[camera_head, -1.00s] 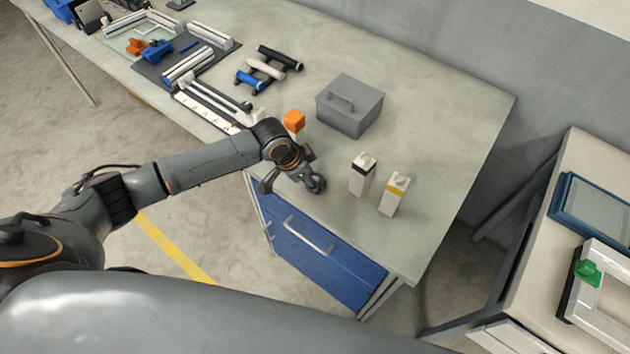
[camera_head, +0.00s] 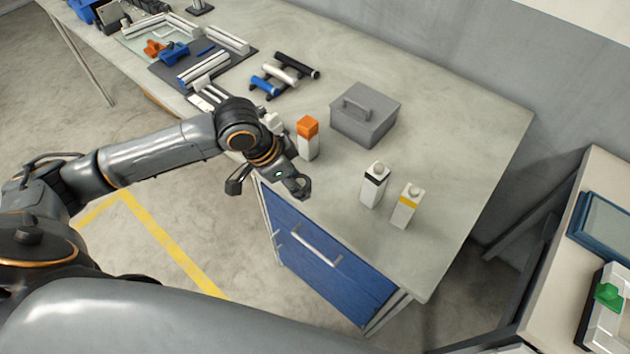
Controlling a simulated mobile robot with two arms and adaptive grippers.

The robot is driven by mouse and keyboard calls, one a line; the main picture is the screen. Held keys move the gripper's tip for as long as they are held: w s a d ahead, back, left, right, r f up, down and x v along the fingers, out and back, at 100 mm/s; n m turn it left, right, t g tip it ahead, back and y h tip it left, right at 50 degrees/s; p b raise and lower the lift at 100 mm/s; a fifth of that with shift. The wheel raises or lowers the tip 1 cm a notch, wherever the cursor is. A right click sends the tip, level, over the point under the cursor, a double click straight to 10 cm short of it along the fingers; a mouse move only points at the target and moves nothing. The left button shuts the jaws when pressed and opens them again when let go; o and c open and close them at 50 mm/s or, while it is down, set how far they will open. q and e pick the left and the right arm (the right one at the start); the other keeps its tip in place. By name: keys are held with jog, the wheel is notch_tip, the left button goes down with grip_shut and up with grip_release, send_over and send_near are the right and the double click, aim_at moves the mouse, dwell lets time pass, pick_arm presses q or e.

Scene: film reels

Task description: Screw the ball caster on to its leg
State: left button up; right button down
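I cannot make out a ball caster or its leg in this view. My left gripper (camera_head: 268,187) is at the near edge of the grey workbench (camera_head: 445,165), above the blue drawer front. Its two fingers are spread apart, with nothing visible between them. A small white thing (camera_head: 272,122) shows behind my wrist, partly hidden, and I cannot tell what it is. My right gripper is not in view.
A white bottle with an orange top (camera_head: 308,140) stands just beyond my gripper. Black-banded (camera_head: 374,187) and yellow-banded (camera_head: 405,207) bottles stand to the right. Coloured rollers (camera_head: 282,74) lie further back. The bench's far right is clear.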

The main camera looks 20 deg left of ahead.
pick_arm(q)
jog(key=s+a+r+b, duration=0.1)
jog(key=s+a+r, duration=0.1)
jog(key=s, duration=0.3)
jog(key=shift+s+a+r, duration=0.2)
jog(key=shift+a+r, duration=0.2)
jog(key=shift+a, duration=0.05)
notch_tip(320, 180, up, 6)
jog(key=f+n+t+y+b, duration=0.1)
jog(key=n+t+y+b, duration=0.15)
jog(key=n, duration=0.65)
send_over(299, 179)
jog(key=p, duration=0.1)
jog(key=shift+s+r+g, duration=0.1)
jog(key=shift+r+g, duration=0.15)
jog(key=shift+g, duration=0.2)
jog(key=shift+r+y, duration=0.35)
